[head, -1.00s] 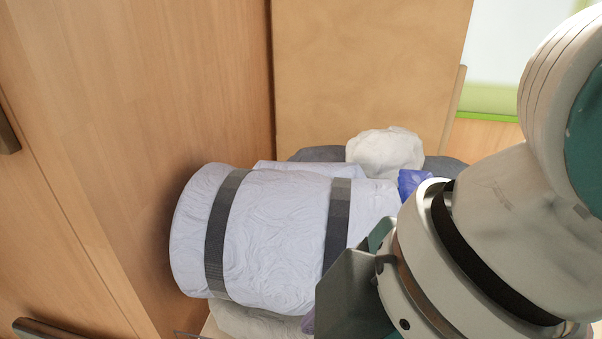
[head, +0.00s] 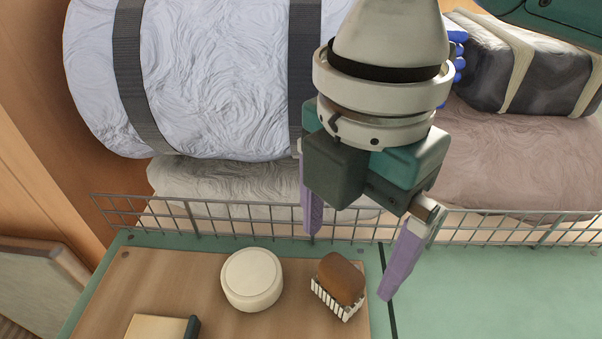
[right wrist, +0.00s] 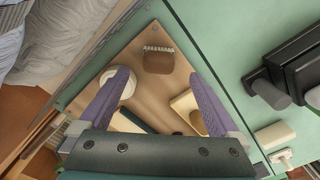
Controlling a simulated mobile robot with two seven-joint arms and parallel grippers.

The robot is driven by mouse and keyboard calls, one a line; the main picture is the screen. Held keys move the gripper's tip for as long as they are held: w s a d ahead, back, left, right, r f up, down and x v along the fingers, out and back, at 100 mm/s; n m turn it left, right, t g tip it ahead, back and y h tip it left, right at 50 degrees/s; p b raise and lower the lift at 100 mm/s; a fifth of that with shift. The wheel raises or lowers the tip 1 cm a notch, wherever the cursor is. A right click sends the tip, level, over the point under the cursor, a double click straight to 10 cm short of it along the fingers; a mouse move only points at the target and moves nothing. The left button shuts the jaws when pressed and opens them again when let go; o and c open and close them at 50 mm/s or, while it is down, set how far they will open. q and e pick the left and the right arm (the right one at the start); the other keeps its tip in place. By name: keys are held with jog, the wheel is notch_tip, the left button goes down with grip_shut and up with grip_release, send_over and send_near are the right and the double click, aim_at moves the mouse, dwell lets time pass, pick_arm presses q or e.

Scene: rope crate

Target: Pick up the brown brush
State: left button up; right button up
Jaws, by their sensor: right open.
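The brown brush (head: 341,279) has a rounded brown back and white bristles. It lies on the wooden board near the wire rail in the head view. It also shows in the right wrist view (right wrist: 158,60), beyond the fingertips and roughly between their lines. My right gripper (head: 349,266) is open and empty, with its two purple fingers apart. It hangs above the brush and does not touch it as far as I can see. The right wrist view shows the same fingers (right wrist: 157,82). My left gripper is not in view.
A round cream object (head: 252,279) stands left of the brush on the wooden board (head: 200,270). A book-like block (head: 160,327) lies at the front. A low wire rail (head: 240,222) runs behind the board, with strapped bundles (head: 215,80) beyond. The green surface (head: 480,290) at right is clear.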

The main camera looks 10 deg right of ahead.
aim_at(343, 269)
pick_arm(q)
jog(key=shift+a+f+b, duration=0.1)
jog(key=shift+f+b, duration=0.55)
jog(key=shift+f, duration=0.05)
pick_arm(e)
notch_tip(343, 269, down, 6)
jog(key=shift+w+r, duration=0.1)
jog(key=shift+r, duration=0.1)
grip_shut()
jog(key=shift+r, duration=0.1)
pick_arm(q)
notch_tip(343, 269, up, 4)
jog(key=p, duration=0.4)
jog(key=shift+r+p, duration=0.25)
jog(key=shift+p, duration=0.05)
pick_arm(e)
notch_tip(343, 269, up, 20)
